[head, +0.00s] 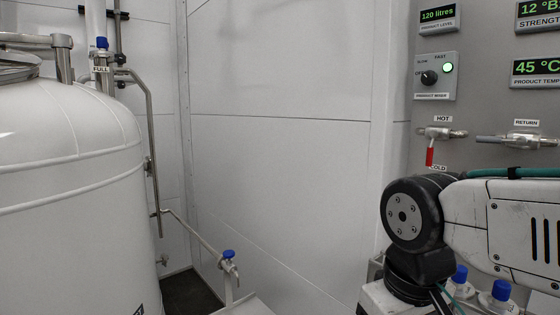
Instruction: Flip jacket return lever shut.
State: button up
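The jacket return valve (532,141) is on the grey panel at the right edge of the head view, below a RETURN label (526,122). A grey bar-like part runs level to its left; I cannot tell whether it is the lever or pipe, so the lever's position is unclear. My gripper is not in view. Only part of my arm shows at the lower right, below the valve.
Left of the return valve is a hot/cold valve (442,132) with a red lever (430,152) hanging down. A mixer switch box (435,77) and displays are above. A white tank (70,190) stands at left. Blue-capped bottles (460,274) are at lower right.

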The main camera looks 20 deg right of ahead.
aim_at(520, 141)
jog(key=z, duration=1)
